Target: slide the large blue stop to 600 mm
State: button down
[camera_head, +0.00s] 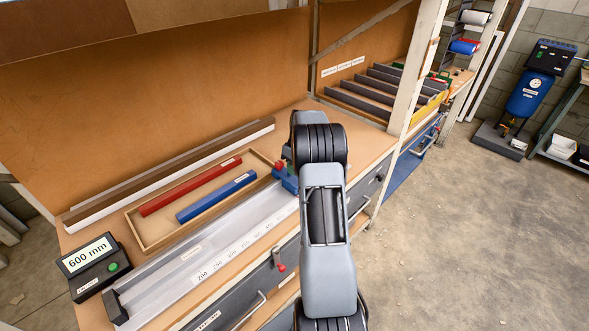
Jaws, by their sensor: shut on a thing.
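The large blue stop (285,182) sits on the pale metal rail (222,250), with a red knob (279,165) on it. It is partly behind my arm, and its exact reading on the scale is hidden. The scale labels (233,255) run from 200 upward to the right, and the higher marks are behind my arm. My gripper (289,170) is at the stop, mostly hidden by my own wrist, and is shut on it. The display box (95,262) at the left reads "600 mm" and has a green button.
A wooden tray (150,236) behind the rail holds a red bar (190,187) and a blue bar (216,196). A dark end block (116,306) closes the rail's left end. A red-tipped lever (279,262) is on the bench front. A post (417,70) stands beyond the bench's right end.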

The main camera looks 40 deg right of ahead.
jog(key=c, duration=1.2)
grip_release()
jog(key=shift+o, duration=0.2)
notch_tip(320, 180, up, 14)
jog(key=d, duration=0.2)
jog(key=shift+d+f, duration=0.2)
jog(key=shift+d, duration=0.15)
jog(key=shift+w, duration=0.1)
